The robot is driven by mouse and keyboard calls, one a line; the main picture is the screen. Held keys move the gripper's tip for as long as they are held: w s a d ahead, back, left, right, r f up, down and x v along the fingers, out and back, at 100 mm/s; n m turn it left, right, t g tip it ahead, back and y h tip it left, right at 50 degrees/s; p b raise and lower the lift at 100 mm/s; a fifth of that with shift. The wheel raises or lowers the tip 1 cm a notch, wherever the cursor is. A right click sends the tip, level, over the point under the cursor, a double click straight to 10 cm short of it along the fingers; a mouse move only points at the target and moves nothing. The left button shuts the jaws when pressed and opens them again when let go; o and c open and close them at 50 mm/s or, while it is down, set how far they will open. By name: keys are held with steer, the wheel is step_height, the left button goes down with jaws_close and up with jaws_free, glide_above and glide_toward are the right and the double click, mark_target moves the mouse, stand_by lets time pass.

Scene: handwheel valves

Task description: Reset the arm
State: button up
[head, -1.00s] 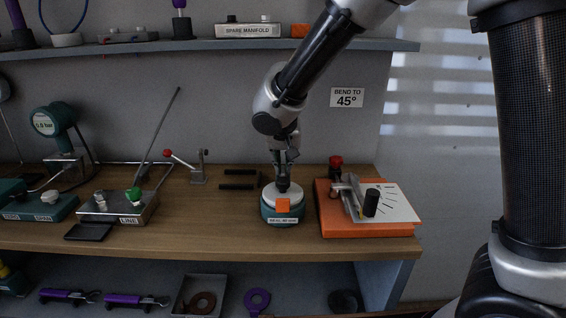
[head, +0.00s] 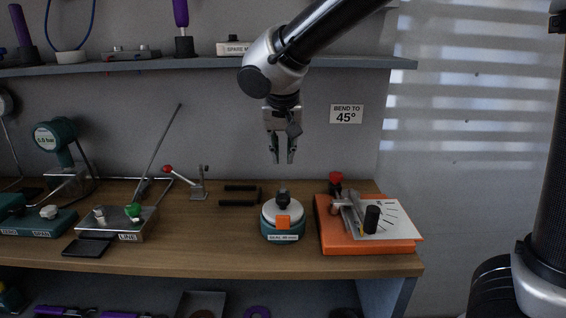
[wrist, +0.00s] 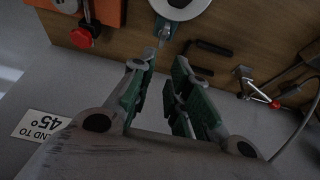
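My gripper (head: 285,160) hangs in the air above the bench, fingers pointing down, with a gap between the fingertips and nothing between them. In the wrist view my gripper (wrist: 160,68) shows its two green-sided fingers apart. Below it on the bench stands a round teal device (head: 283,222) with a white top, a dark knob and an orange tag. The gripper is clear of the knob. The device shows partly at the top edge of the wrist view (wrist: 182,8).
An orange bending jig (head: 370,243) with a red knob stands right of the device. Left are black bars (head: 240,195), a red-tipped lever (head: 190,183) and a LINE valve box (head: 118,222). A shelf (head: 200,65) runs behind the arm. Open air surrounds the gripper.

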steer(key=shift+s+r, duration=0.15)
steer(key=shift+r, duration=0.2)
steer(key=s+d, duration=0.7)
steer(key=d, duration=0.4)
steer(key=s+d, duration=0.6)
steer(key=d, duration=0.6)
steer(key=s+d+r, duration=0.1)
steer(key=s+d, duration=0.6)
steer(key=d, duration=0.4)
steer(key=shift+s+d, duration=0.2)
steer(key=shift+s, duration=0.1)
